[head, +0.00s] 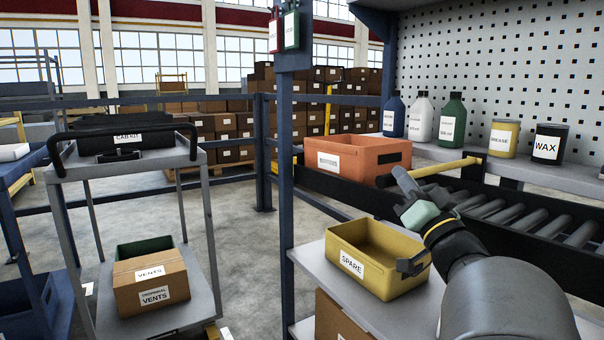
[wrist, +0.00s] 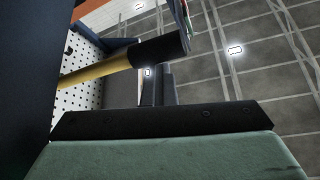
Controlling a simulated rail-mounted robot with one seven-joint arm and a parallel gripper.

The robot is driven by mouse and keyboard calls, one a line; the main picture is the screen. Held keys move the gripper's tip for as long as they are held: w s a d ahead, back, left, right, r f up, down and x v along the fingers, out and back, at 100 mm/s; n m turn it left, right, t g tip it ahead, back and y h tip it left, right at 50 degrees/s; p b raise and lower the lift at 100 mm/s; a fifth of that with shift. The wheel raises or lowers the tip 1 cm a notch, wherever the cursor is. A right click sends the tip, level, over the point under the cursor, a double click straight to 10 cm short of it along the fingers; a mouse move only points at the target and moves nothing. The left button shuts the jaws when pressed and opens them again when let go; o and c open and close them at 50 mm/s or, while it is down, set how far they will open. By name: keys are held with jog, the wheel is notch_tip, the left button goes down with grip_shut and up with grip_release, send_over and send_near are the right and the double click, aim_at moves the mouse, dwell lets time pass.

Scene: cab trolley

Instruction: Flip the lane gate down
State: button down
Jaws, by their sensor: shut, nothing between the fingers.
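The lane gate is a yellow bar (head: 445,168) lying nearly level across the roller conveyor, with a dark mount at its right end and a black near end. It also shows in the wrist view as a yellow bar (wrist: 95,73) with a black sleeve, at upper left. My gripper (head: 404,182) is shut and empty, pointing up beside the bar's near end. In the wrist view, my gripper's fingers (wrist: 158,85) stand just below the black sleeve. I cannot tell whether they touch it.
An orange crate (head: 357,158) sits on the conveyor left of the gate. A yellow SPARE bin (head: 352,262) stands on the shelf below my arm. Bottles and tins, including a WAX tin (head: 549,145), line the ledge behind the rollers (head: 520,218). A blue post (head: 286,180) stands left.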

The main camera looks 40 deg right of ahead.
jog(key=shift+w+f, duration=0.25)
jog(key=shift+f, duration=0.55)
notch_tip(320, 180, up, 5)
jog(key=s, duration=0.1)
jog(key=d+p+v, duration=0.1)
jog(key=d+v, duration=0.1)
jog(key=v, duration=0.8)
jog(key=shift+s+a+p, duration=0.2)
jog(key=shift+s+p, duration=0.1)
jog(key=shift+p, duration=0.1)
jog(key=shift+r, duration=0.25)
